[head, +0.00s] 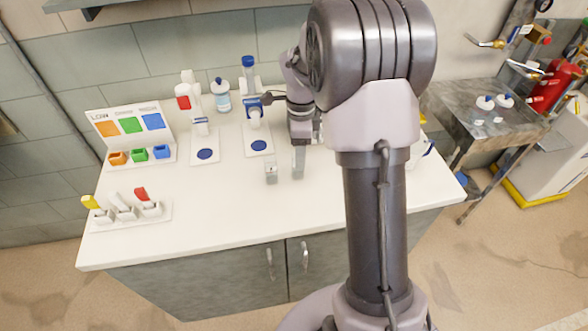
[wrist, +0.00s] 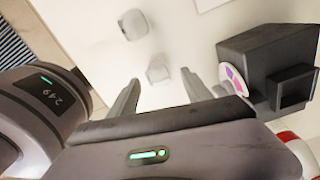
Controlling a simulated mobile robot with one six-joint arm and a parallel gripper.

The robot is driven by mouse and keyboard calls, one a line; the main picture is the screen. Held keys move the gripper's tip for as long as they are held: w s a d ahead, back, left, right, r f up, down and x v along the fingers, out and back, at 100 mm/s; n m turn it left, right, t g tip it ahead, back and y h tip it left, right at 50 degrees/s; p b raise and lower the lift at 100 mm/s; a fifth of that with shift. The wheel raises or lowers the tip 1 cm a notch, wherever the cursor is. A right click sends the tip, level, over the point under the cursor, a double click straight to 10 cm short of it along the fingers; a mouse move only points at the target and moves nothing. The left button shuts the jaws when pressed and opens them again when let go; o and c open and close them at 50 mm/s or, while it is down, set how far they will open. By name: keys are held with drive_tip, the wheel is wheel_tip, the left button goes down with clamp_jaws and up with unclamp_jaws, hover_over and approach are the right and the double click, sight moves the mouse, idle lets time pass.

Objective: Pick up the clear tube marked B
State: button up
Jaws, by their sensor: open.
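Two clear tubes stand on the white counter. The left one (head: 271,173) has a small dark mark, too small to read. The other (head: 298,163) stands just right of it, directly below my gripper (head: 301,143) in the head view. In the wrist view my gripper (wrist: 160,78) is open, and one tube (wrist: 158,69) shows between the fingertips, apparently not held. The other tube (wrist: 133,24) stands farther up and left, outside the fingers. I cannot tell which tube is marked B.
A black box-like device with a coloured disc (wrist: 265,65) is close to the right finger in the wrist view. At the back stand a colour rack (head: 130,128), a bottle (head: 221,97) and two instruments. A tray with coloured-handled items (head: 122,210) lies front left. The counter's front middle is clear.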

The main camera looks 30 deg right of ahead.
drive_tip(key=f+b, duration=0.1)
drive_tip(key=f, duration=0.1)
drive_tip(key=f+b, duration=0.1)
drive_tip(key=f, duration=0.2)
drive_tip(key=f+b, duration=0.1)
drive_tip(key=f, duration=0.1)
drive_tip(key=shift+a+f, duration=0.2)
drive_tip(key=shift+a, duration=0.1)
drive_tip(key=shift+r, duration=0.1)
clamp_jaws()
